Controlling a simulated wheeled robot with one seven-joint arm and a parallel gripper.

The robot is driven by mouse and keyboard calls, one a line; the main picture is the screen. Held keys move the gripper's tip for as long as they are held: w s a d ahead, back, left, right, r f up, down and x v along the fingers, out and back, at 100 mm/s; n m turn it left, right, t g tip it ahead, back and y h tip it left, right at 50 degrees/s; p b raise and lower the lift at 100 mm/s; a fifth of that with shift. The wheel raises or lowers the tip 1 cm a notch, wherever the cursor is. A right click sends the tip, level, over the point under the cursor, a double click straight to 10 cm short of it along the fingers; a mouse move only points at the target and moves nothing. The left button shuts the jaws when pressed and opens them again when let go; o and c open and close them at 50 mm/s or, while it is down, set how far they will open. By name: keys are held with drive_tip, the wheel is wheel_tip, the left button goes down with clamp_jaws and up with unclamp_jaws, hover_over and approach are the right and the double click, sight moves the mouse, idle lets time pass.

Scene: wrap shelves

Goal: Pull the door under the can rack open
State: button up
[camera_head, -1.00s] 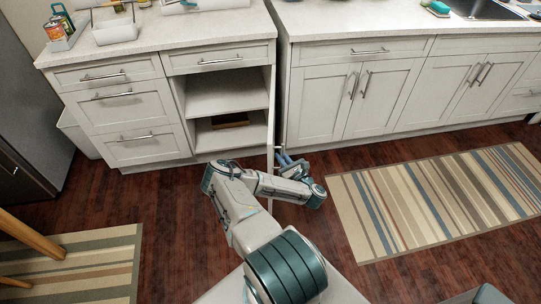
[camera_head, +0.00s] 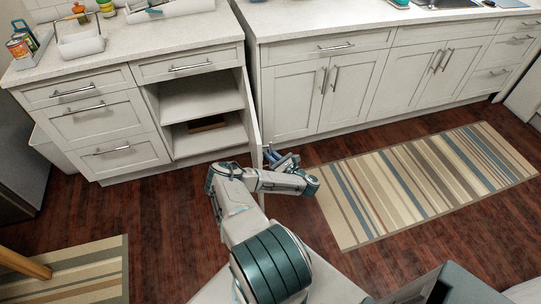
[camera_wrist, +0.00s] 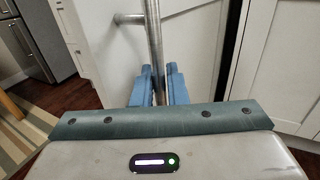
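The white cabinet door (camera_head: 253,118) stands swung out from the open cabinet, seen nearly edge-on in the head view. The cabinet's shelves (camera_head: 203,97) are exposed. In the wrist view the door's face (camera_wrist: 195,45) fills the middle, with its metal bar handle (camera_wrist: 154,40) upright. My gripper (camera_wrist: 160,88) has its blue fingers on both sides of the handle, closed on it as far as I can see. In the head view my gripper (camera_head: 272,158) is at the door's outer edge, and the handle is mostly hidden. The can rack (camera_head: 22,45) is on the counter at the far left.
A brown item (camera_head: 206,124) lies inside the cabinet. Drawers (camera_head: 100,120) stand to its left, and closed cabinets (camera_head: 325,95) to its right. A striped rug (camera_head: 425,180) lies on the floor at right, another (camera_head: 75,272) at lower left. Wood floor around my arm is clear.

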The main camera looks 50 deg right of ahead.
drive_tip(key=shift+o, duration=1.1)
drive_tip(key=shift+w, duration=0.25)
drive_tip(key=shift+s, duration=0.1)
